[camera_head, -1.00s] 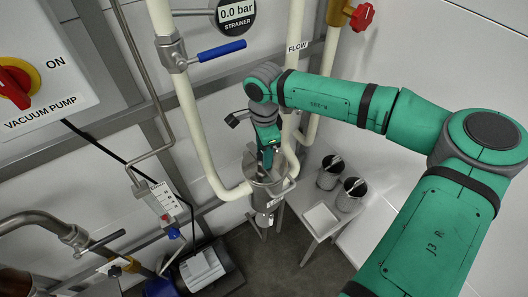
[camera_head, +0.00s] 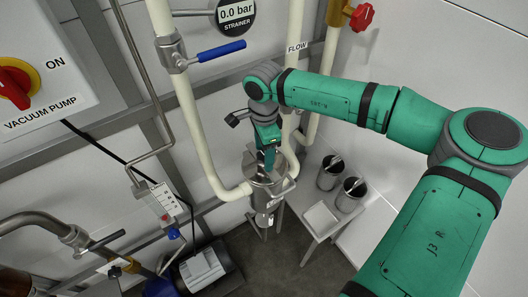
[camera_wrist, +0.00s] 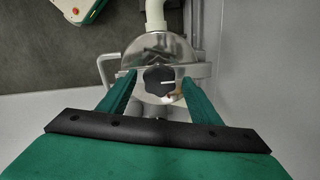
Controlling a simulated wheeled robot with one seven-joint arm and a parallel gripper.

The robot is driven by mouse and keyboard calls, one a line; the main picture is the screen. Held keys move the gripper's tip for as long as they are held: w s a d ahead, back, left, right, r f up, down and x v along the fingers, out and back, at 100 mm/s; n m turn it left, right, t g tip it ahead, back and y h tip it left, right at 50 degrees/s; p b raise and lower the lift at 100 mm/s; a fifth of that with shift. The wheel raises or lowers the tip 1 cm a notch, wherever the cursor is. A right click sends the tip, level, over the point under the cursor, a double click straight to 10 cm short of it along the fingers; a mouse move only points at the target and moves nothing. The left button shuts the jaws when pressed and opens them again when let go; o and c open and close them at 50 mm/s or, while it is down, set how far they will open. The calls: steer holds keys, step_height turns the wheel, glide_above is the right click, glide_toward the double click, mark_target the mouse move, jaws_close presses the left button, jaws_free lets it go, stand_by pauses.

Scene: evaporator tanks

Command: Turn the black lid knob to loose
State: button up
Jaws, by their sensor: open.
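In the head view my gripper (camera_head: 268,160) points down over the metal strainer vessel (camera_head: 268,197). The knob is hidden there behind the gripper. Whether the fingers are down at knob height is hard to tell.
White pipes (camera_head: 188,120) run beside the vessel. A blue-handled valve (camera_head: 221,50) and a round gauge reading 0.0 bar (camera_head: 235,12) are above. A small white table (camera_head: 320,218) with two dark pots (camera_head: 330,172) stands at right. A metal handle (camera_wrist: 106,68) sticks out left of the lid.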

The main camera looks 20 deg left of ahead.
step_height(320, 180, up, 10)
steer(key=shift+r, duration=0.25)
stand_by(0.7)
